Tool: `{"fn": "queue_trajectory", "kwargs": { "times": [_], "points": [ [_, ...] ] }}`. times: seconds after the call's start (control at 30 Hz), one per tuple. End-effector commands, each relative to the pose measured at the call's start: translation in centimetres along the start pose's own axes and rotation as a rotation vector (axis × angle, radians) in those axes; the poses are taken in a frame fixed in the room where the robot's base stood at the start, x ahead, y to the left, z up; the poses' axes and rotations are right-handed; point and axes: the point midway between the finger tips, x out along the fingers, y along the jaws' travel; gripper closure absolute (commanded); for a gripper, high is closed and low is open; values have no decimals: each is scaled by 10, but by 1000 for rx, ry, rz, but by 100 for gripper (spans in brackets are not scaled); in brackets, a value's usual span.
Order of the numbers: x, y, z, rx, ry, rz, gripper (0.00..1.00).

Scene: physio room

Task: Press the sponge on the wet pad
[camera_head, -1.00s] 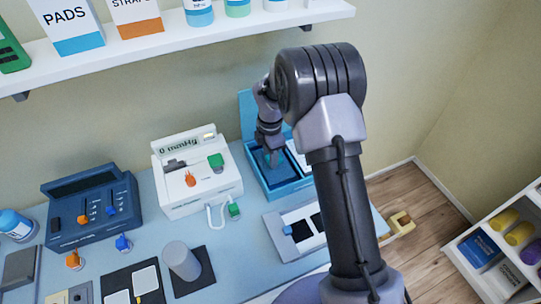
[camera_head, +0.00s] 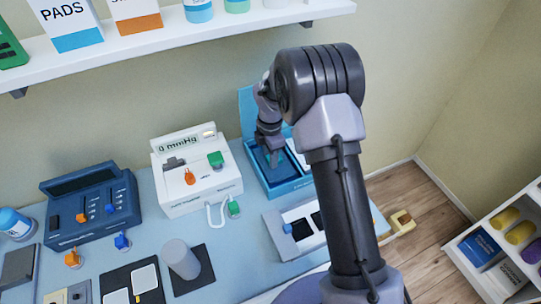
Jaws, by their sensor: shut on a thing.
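My gripper (camera_head: 271,159) points down into the left part of an open blue box (camera_head: 287,189) at the back of the table. It is shut on a small teal thing (camera_head: 268,158), which looks like the sponge. The fingers hide most of it. I cannot tell whether it touches the bottom of the box. The wet pad is not clear to make out. A white tray (camera_head: 272,225) with dark squares and a small blue block (camera_head: 288,229) lies in front of the box.
A white mmHg device (camera_head: 181,203) stands left of the box, with a green clip (camera_head: 233,208) in front. A dark blue unit (camera_head: 92,212) and a grey cylinder (camera_head: 181,259) stand further left. A shelf (camera_head: 150,52) hangs above the table.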

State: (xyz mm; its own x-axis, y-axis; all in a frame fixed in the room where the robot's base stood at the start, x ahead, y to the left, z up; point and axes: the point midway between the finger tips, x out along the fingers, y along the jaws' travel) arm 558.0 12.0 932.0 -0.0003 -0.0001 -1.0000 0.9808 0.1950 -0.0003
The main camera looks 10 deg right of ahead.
Motion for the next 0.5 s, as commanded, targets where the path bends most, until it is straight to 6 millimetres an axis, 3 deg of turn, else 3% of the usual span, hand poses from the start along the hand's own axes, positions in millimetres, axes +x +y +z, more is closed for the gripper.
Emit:
{"fn": "queue_trajectory", "kwargs": {
  "times": [0.5],
  "points": [
    [7,0,0,0,0,0,97]
  ]
}}
